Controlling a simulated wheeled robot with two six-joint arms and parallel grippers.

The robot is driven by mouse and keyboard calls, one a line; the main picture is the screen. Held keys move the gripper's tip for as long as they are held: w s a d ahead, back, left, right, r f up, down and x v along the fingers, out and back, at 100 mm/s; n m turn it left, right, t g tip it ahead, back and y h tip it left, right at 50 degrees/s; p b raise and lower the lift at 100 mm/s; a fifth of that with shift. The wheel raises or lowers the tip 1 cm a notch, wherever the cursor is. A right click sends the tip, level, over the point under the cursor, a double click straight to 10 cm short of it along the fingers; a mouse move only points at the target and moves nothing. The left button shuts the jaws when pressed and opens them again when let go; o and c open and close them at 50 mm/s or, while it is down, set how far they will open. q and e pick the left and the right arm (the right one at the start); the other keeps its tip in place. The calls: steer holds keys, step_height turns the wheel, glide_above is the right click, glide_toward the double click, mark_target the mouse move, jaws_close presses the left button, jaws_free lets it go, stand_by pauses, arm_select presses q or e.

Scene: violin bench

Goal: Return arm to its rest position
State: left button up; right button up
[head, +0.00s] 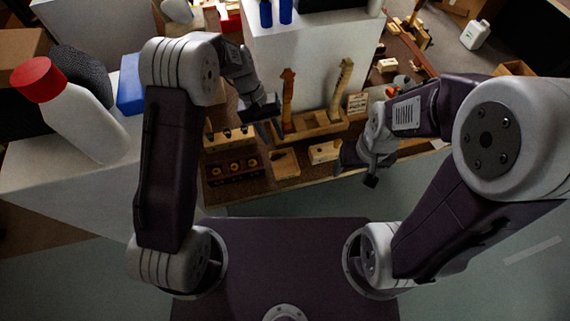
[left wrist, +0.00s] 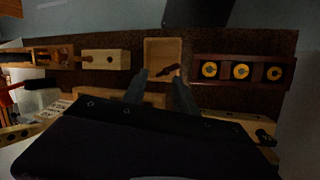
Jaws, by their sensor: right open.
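My left arm comes in from the left in the head view, and its gripper (head: 270,128) hangs over the bench (head: 222,203). In the left wrist view its two fingers (left wrist: 161,92) are apart with nothing visible gripped between them. A small square wooden tray (left wrist: 164,47), with a small dark piece inside, lies beyond the fingertips. It also shows in the head view (head: 285,164). My right gripper (head: 357,170) is open near the bench's front edge, and I see nothing held in it.
A wooden rack (head: 318,130) with upright neck-like pieces stands close to my left gripper. A dark red holder (head: 234,169) with yellow-ringed round items sits on the bench's left. A light wooden block (head: 323,152) lies near the front edge. A white bottle (head: 75,120) stands far left.

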arm_select(q)
steer(key=shift+w+a+r, duration=0.15)
steer(key=shift+a+r, duration=0.05)
steer(key=shift+r, duration=0.5)
steer(key=shift+a, duration=0.1)
steer(key=s+a+r+t, duration=0.2)
steer(key=s+a+r, duration=0.2)
steer(key=a+r, duration=0.3)
steer(key=s+a+f+t+y, duration=0.1)
steer(key=s+a+f+y, duration=0.2)
steer(key=s+a, duration=0.3)
steer(key=s, duration=0.4)
steer(key=shift+s+a+f+t, duration=0.2)
steer(key=shift+s+t, duration=0.1)
steer(key=shift+s, duration=0.1)
steer(key=shift+s, duration=0.1)
